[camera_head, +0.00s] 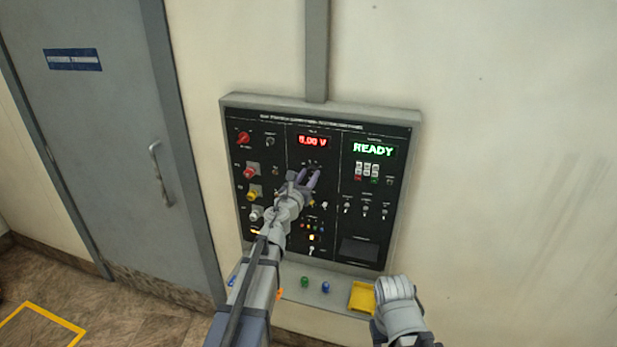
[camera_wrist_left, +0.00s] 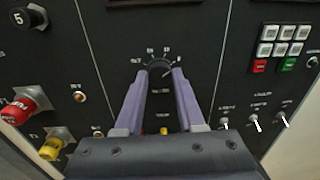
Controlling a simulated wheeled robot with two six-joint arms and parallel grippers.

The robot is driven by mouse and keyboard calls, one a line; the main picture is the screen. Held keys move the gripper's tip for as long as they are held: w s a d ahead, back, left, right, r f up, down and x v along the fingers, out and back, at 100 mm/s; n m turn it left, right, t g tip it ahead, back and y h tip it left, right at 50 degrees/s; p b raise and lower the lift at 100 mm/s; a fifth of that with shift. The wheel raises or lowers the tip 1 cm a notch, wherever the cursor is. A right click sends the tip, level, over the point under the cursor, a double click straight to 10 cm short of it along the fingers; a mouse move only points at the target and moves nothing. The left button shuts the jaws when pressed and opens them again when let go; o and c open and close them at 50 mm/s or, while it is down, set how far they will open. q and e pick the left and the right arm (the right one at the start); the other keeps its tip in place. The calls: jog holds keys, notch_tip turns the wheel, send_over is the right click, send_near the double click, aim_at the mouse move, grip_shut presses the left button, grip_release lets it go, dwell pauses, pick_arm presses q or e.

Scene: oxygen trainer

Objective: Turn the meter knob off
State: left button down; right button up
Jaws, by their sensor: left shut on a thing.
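The meter knob (camera_wrist_left: 159,69) is a dark round knob on the black panel (camera_wrist_left: 225,40), with small white markings around its top. My left gripper (camera_wrist_left: 161,78) is at the knob, with its purple fingers on either side of it, shut on it. In the head view my left gripper (camera_head: 309,177) reaches the panel just below the red display (camera_head: 314,141), which reads about 5.00 V. The fingers hide part of the knob, so its exact pointing direction is hard to tell. My right gripper is not clearly seen; a part of my right arm shows low in the head view.
A green READY display (camera_head: 374,149) and a keypad (camera_head: 373,172) are on the panel's right. Red connectors (camera_wrist_left: 27,105) and a yellow connector (camera_wrist_left: 56,143) stick out on the left. A shelf below holds a yellow tray (camera_head: 361,297) and green and blue pieces. A grey door (camera_head: 110,150) is left.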

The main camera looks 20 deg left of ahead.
pick_arm(q)
jog(key=n, duration=0.6)
jog(key=shift+f+b, duration=0.1)
jog(key=shift+b, duration=0.2)
jog(key=n, duration=0.6)
jog(key=shift+y, duration=0.3)
jog(key=n, duration=0.5)
jog(key=shift+n+t, duration=0.3)
jog(key=n, duration=0.5)
jog(key=shift+n+y, duration=0.3)
jog(key=shift+n, duration=0.4)
jog(key=c, duration=0.5)
grip_release()
